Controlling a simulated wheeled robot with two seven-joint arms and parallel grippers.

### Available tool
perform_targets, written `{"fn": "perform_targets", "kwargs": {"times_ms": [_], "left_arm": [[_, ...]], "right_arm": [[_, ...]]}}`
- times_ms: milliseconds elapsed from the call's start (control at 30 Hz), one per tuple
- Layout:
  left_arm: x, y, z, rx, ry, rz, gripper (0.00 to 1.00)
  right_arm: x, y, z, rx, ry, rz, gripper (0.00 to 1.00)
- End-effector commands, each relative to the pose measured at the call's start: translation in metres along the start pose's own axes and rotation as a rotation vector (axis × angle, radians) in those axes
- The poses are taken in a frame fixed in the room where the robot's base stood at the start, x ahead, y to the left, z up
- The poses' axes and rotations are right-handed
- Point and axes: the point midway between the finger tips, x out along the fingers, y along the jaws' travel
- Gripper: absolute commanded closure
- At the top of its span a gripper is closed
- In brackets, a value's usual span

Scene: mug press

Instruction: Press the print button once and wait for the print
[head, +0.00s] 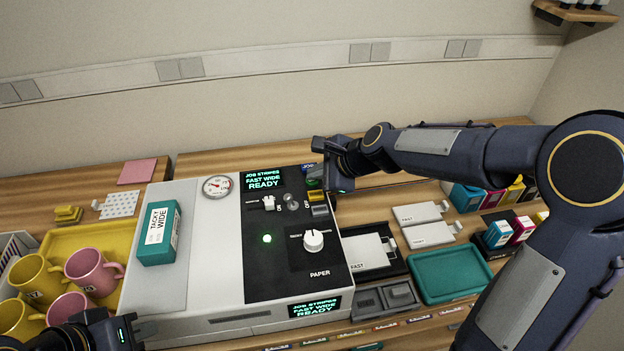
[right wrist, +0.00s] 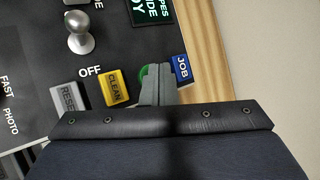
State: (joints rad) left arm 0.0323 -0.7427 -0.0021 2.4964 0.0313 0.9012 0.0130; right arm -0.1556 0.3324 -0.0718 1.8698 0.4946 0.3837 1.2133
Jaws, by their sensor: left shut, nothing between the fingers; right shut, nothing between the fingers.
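The press (head: 225,290) stands on the bench, with a dark control panel on its right. Its upper screen (head: 262,179) and lower screen (head: 314,307) read JOB STRIPES, FAST WIDE, READY. A green button (right wrist: 143,76) sits between the blue JOB button (right wrist: 181,69) and the yellow CLEAN button (right wrist: 116,88); any label on it is hidden. My right gripper (right wrist: 155,84) is shut and empty, with its fingertips over the green button and covering part of it. I cannot tell whether they touch. My left gripper (head: 112,331) is shut at the lower left, beside the mugs.
A grey RESET button (right wrist: 68,97) lies beyond CLEAN. A teal TACKY WIDE box (head: 159,233) stands on the press's left. Yellow and pink mugs (head: 92,270) crowd the left edge. An empty teal tray (head: 449,273) and ink boxes (head: 497,234) are on the right.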

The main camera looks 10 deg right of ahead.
Motion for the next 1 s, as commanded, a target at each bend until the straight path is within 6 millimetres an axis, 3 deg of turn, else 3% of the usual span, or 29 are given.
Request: {"fn": "perform_targets", "kwargs": {"times_ms": [533,1000], "left_arm": [[0.001,-0.001,0.001,0.0,0.0,0.0,1.0],[-0.014,0.006,-0.007,0.0,0.0,0.0,1.0]], "right_arm": [[0.002,0.002,-0.002,0.001,0.001,0.002,1.0],[-0.011,-0.007,0.007,0.001,0.001,0.001,1.0]]}}
